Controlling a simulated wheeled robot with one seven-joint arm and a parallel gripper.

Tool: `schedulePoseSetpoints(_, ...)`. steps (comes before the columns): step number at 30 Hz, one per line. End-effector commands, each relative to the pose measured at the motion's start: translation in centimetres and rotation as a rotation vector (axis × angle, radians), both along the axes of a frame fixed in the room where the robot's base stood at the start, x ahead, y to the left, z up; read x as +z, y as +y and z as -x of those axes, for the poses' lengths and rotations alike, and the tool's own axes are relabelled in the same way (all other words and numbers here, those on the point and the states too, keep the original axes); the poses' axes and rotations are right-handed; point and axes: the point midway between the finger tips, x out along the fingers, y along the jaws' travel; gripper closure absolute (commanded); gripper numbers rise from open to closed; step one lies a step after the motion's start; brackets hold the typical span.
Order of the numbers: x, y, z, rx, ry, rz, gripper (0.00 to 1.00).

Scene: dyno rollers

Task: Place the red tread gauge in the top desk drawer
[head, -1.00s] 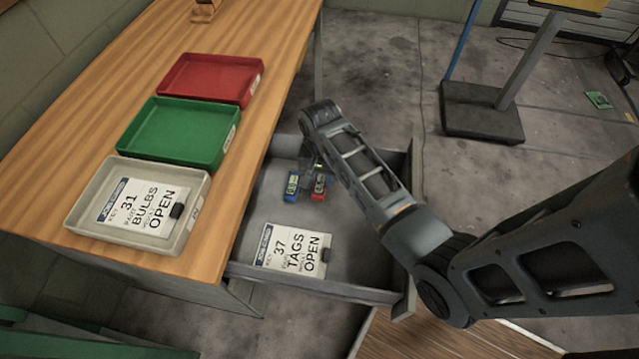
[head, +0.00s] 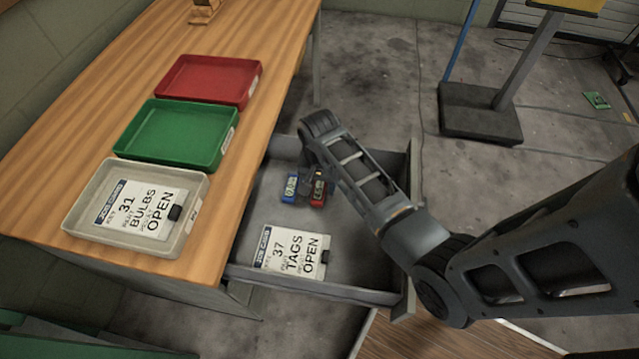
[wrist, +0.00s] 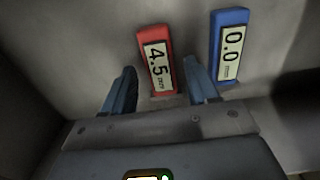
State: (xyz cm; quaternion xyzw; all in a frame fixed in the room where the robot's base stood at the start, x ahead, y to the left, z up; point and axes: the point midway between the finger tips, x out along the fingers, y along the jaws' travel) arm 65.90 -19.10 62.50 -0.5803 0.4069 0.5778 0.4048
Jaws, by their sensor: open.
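The red tread gauge (head: 318,196) lies on the floor of the open desk drawer (head: 345,240), and its display reads 4.5 in the wrist view (wrist: 157,60). A blue gauge (head: 290,188) lies close beside it; in the wrist view it is to the right (wrist: 229,47) and reads 0.0. My gripper (wrist: 161,90) is open over the drawer, its two fingers apart on either side of the red gauge's near end. I cannot tell whether they touch it. In the head view my arm partly hides the gripper (head: 314,178).
A job card (head: 291,252) reading 37 TAGS OPEN lies in the drawer's front. On the wooden desk (head: 262,60) stand red (head: 209,80), green (head: 178,132) and pale (head: 82,225) trays; the pale one holds a 31 BULBS card. A dark stand base (head: 480,112) is on the floor beyond.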

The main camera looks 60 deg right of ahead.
Motion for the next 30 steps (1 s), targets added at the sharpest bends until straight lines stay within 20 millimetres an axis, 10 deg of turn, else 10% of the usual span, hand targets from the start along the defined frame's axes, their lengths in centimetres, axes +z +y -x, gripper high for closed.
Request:
schedulePoseSetpoints(18,10.4,0.0,-0.1,0.000,-0.003,0.001,0.41)
schedulePoseSetpoints(30,11.6,0.2,0.1,0.007,-0.004,0.003,0.41)
